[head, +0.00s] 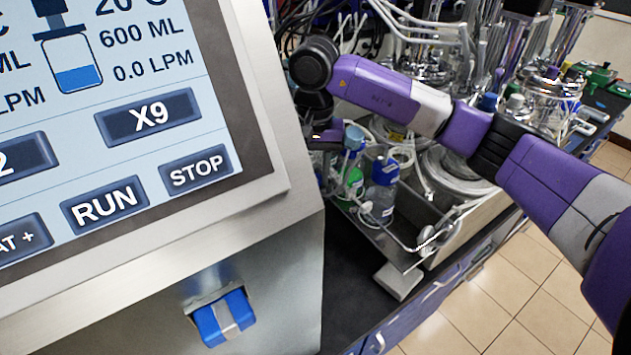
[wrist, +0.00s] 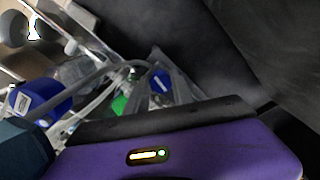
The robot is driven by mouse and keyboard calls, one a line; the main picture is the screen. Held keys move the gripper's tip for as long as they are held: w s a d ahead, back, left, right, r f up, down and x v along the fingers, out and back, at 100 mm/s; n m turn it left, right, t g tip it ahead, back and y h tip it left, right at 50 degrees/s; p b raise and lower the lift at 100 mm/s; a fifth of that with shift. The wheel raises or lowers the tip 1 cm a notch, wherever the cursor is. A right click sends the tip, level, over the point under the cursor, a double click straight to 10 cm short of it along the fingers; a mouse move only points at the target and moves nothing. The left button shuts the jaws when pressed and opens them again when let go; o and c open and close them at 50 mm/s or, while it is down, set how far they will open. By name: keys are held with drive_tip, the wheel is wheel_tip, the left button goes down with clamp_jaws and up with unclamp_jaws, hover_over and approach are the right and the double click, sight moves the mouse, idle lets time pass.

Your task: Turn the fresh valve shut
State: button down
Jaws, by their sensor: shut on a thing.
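In the head view my arm reaches in from the right, and my gripper (head: 326,138) points down beside the console's right edge, above the bottle tray. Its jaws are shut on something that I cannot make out. In the wrist view the purple gripper body and a dark jaw edge fill the bottom. I cannot pick out the fresh valve with certainty. A light-blue piece (head: 353,137) shows just right of the gripper, above a green-labelled bottle (head: 352,182). The green also shows in the wrist view (wrist: 123,98), with a blue piece (wrist: 160,81) beside it.
The console (head: 130,130) with its screen fills the left, with a blue clip-like part (head: 222,318) on its front. A blue-capped bottle (head: 382,190) stands in the metal tray (head: 445,240), which also holds tubing. Glass vessels crowd the back; tiled floor (head: 520,300) is clear at right.

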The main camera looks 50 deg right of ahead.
drive_tip(key=m+b, duration=0.1)
drive_tip(key=b, duration=0.1)
drive_tip(key=m+b, duration=0.2)
drive_tip(key=shift+w+f+m, duration=0.1)
drive_tip(key=shift+f+m, duration=0.1)
drive_tip(key=shift+m, duration=0.1)
drive_tip(key=m+b, duration=0.4)
drive_tip(key=shift+m, duration=0.3)
drive_tip(key=m+b, duration=0.2)
drive_tip(key=m, duration=0.1)
drive_tip(key=shift+w+r+m, duration=0.1)
drive_tip(key=shift+w+m, duration=0.05)
drive_tip(key=shift+m, duration=0.15)
drive_tip(key=shift+r+m+b, duration=0.15)
drive_tip(key=shift+m+b, duration=0.95)
drive_tip(key=shift+m, duration=0.8)
drive_tip(key=c, duration=1.1)
unclamp_jaws()
drive_tip(key=shift+r, duration=3.9)
